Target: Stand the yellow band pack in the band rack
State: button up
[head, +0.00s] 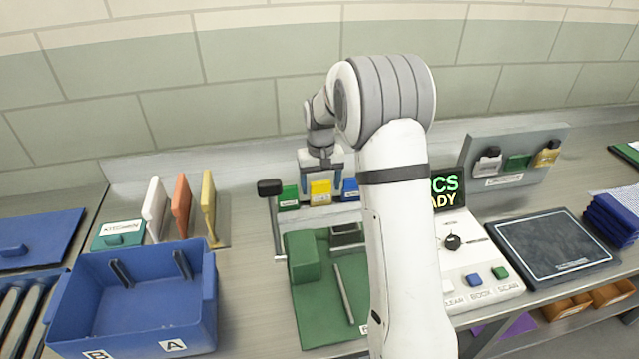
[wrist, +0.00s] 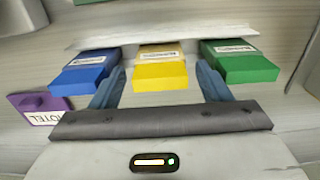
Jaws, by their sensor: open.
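The yellow band pack (head: 320,192) lies at the back of the bench, between a green pack (head: 288,197) and a blue pack (head: 350,188). It also shows in the middle of the wrist view (wrist: 160,74), in front of a pale ledge (wrist: 160,34). My gripper (head: 321,188) is over the yellow pack. In the wrist view its open blue fingers (wrist: 160,80) are on either side of the pack, with gaps visible. I cannot tell for certain which fixture is the band rack; the packs sit in a row by the pale ledge.
A green fixture (head: 310,318) stands in front of the packs, with a dark-headed post (head: 269,188) beside it. A blue bin (head: 135,335) and upright white, orange and yellow panels (head: 208,200) are left. A button console (head: 480,285) and dark pad (head: 553,245) are right.

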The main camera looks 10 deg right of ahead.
notch_tip(320, 180, up, 12)
jog(key=b, duration=0.1)
jog(key=s+r+t, duration=0.1)
jog(key=s+r, duration=0.1)
jog(key=s, duration=0.6)
jog(key=s+r+t, duration=0.1)
jog(key=s+r, duration=0.2)
jog(key=s, duration=0.6)
jog(key=s+f, duration=0.2)
jog(key=s, duration=0.6)
jog(key=s+f+t, duration=0.1)
jog(key=s+f, duration=0.2)
jog(key=s, duration=0.5)
jog(key=shift+a, duration=0.1)
